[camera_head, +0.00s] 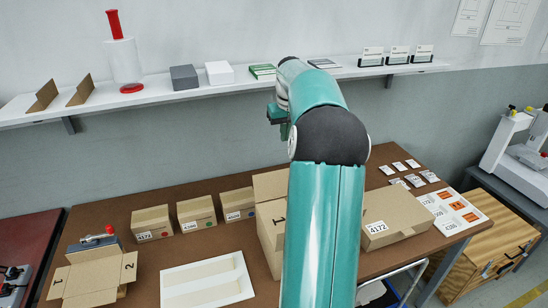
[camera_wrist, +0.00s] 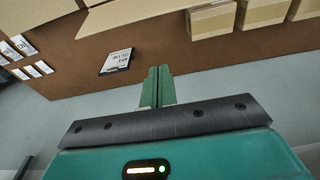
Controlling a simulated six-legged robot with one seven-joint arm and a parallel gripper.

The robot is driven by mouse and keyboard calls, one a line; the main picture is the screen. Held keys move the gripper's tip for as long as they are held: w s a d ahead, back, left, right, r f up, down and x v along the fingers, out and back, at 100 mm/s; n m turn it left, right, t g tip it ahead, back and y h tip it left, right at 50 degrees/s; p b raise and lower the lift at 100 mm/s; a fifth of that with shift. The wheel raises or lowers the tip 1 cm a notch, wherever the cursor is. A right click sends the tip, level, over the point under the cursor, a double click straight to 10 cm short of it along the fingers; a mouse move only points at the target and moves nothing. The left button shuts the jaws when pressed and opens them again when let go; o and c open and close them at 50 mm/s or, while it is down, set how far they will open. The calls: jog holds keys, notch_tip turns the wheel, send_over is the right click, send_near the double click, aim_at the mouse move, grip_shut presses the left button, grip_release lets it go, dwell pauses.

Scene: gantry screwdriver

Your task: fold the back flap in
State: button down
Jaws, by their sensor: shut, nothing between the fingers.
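An open cardboard box (camera_head: 92,277) stands at the front left of the brown table in the head view, with flaps spread and the marks 1 and 2 on them. A second, taller cardboard box (camera_head: 268,228) with a raised panel and a mark 1 stands mid-table, partly hidden behind my arm. I cannot tell which box the back flap belongs to. My gripper (camera_head: 284,129) is raised in front of the wall, below the shelf and apart from both boxes. Its fingers show together and empty in the wrist view (camera_wrist: 158,87).
Several closed boxes, one of them (camera_head: 152,223), line the table. A flat box (camera_head: 393,217) lies right of my arm. A white panel (camera_head: 207,284) lies at the front. A grey device with a red handle (camera_head: 98,237) is behind the left box. A loaded shelf (camera_head: 170,92) runs above.

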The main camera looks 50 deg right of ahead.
notch_tip(320, 180, down, 10)
jog(key=w, duration=0.1)
jog(key=s, duration=0.1)
jog(key=s+a, duration=0.1)
jog(key=s+r, duration=0.1)
jog(key=shift+s+a, duration=0.1)
jog(key=shift+a, duration=0.15)
dwell(0.3)
jog(key=shift+s+a+t+h, duration=0.1)
jog(key=shift+s+t+h, duration=0.1)
jog(key=shift+t+h, duration=0.25)
